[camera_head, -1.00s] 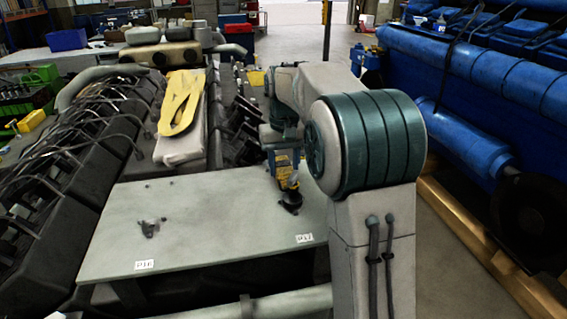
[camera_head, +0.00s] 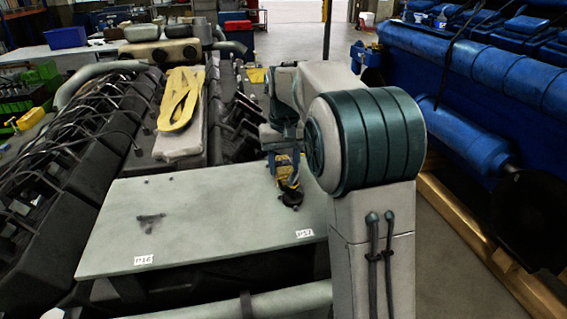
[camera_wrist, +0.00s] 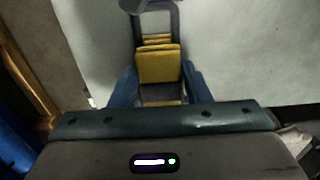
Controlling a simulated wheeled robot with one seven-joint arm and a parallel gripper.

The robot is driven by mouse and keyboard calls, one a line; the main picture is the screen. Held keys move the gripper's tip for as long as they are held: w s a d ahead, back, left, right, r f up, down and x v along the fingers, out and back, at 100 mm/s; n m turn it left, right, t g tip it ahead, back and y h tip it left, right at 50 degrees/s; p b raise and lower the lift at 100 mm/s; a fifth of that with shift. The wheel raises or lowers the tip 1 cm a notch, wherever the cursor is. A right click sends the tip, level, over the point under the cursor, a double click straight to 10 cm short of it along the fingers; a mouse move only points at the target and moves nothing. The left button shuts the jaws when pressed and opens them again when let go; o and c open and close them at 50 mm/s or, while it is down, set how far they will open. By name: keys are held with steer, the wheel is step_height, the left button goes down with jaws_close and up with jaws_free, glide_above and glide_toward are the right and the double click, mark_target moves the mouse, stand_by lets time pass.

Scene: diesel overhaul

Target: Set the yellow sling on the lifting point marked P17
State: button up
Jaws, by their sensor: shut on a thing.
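My gripper (camera_head: 284,166) is over the right part of the pale plate (camera_head: 220,215). Its blue fingers are shut on a folded yellow sling piece (camera_wrist: 158,66). The sling piece also shows in the head view (camera_head: 288,178). A grey metal loop (camera_wrist: 173,22) extends beyond it, close to a dark rounded part at the picture's top edge. In the head view a dark fitting (camera_head: 292,198) on the plate is just below the sling piece; I cannot tell whether they touch. The blurred right label (camera_head: 304,233) seems to read P17.
Another yellow strap (camera_head: 180,98) lies on a pale block behind the plate. Black engine parts (camera_head: 60,190) flank the left. A blue engine (camera_head: 470,90) stands right.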

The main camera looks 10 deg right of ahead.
steer(key=o, duration=1.3)
steer(key=shift+c, duration=0.2)
step_height(320, 180, up, 14)
